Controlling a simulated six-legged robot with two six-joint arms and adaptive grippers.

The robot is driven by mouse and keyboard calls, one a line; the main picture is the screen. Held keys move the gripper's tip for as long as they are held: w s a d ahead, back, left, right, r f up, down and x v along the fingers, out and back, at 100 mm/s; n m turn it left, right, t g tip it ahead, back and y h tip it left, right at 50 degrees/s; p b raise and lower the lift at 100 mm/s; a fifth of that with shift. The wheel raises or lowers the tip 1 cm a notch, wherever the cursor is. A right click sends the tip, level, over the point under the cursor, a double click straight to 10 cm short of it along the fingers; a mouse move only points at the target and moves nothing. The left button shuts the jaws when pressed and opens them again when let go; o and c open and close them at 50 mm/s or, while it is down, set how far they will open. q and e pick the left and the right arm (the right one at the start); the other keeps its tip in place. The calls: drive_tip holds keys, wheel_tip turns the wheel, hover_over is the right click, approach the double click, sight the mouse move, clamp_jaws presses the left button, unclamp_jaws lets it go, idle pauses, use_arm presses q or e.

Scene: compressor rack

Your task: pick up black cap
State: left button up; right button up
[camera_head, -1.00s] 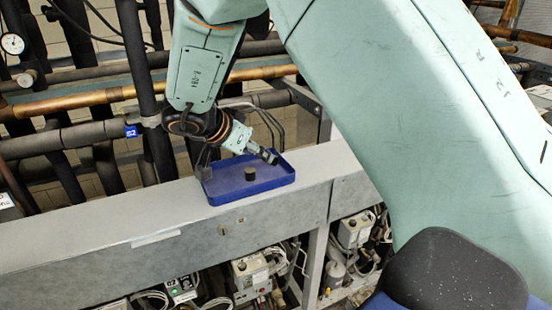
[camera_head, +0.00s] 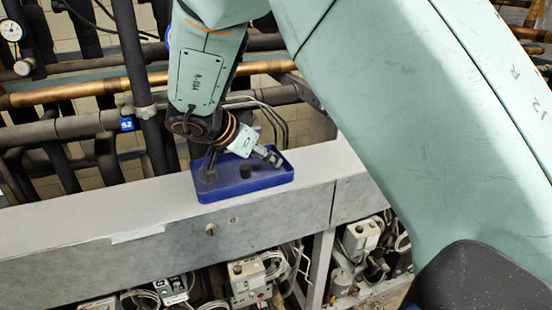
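The black cap (camera_head: 245,171) is a small dark cylinder standing upright in a blue tray (camera_head: 250,192). The tray sits on the grey beam of the rack. My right gripper (camera_head: 239,166) comes down from above over the tray. Its fingers are spread wide and empty, one to the left of the cap and one to the upper right. The cap shows between them, apart from both as far as I can see. My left gripper is not in view.
The grey beam (camera_head: 90,225) runs across the picture, with clear surface left of the tray. Dark and copper pipes (camera_head: 60,95) run behind it. Electrical boxes and wires (camera_head: 250,278) lie below. My large green arm link fills the right side.

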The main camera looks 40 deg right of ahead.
drive_tip(key=shift+d+f, duration=0.1)
drive_tip(key=shift+w+d, duration=0.1)
drive_tip(key=shift+w+a, duration=0.1)
drive_tip(key=shift+a, duration=0.1)
drive_tip(key=shift+c, duration=0.4)
drive_tip(key=shift+a, duration=0.1)
drive_tip(key=c, duration=0.7)
drive_tip(key=shift+c, duration=0.5)
wheel_tip(320, 180, up, 10)
